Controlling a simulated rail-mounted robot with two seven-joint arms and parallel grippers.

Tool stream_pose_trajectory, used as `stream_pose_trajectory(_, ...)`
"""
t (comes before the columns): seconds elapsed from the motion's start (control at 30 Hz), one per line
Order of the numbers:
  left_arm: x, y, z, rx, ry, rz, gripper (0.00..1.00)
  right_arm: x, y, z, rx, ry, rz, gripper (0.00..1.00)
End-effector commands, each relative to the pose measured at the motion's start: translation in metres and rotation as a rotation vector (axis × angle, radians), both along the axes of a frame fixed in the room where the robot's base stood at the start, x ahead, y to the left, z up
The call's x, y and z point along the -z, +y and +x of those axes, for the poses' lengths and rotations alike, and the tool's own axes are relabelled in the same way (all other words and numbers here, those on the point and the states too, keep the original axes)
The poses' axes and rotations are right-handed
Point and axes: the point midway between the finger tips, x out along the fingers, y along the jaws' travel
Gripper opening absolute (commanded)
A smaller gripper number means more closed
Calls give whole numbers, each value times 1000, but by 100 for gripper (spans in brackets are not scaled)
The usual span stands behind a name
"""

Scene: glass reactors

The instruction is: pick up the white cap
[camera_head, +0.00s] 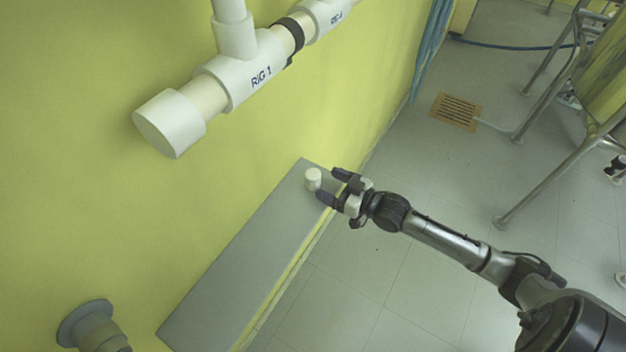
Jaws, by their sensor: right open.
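The white cap (313,178) is a small white cylinder standing on a grey ledge (240,255) along the yellow wall, near the ledge's far end. My right gripper (329,184) is open, with its two dark fingertips pointing left toward the cap. The fingertips are just right of the cap, one on the far side and one on the near side. I cannot tell whether they touch it. My left gripper is not in view.
A white pipe (221,82) marked "RIG 1" with a large end cap (168,124) runs along the wall above the ledge. A grey fitting (91,325) sticks out at the lower left. A metal-legged frame (545,180) and a floor drain (456,111) are at right. The tiled floor between is clear.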

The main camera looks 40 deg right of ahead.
Motion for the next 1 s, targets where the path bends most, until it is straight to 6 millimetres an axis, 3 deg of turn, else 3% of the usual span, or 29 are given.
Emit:
stream_pose_trajectory(0.17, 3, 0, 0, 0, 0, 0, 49, 1, 2, 5, 0, -1, 0, 74)
stream_pose_trajectory(0.6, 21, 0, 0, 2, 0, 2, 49, 5, 18, 48, 0, -1, 0, 74)
stream_pose_trajectory(0.93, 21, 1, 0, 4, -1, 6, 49, 4, 20, 51, -1, 0, -1, 74)
stream_pose_trajectory(1.0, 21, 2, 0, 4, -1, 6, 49, 4, 19, 51, -1, 0, 0, 68)
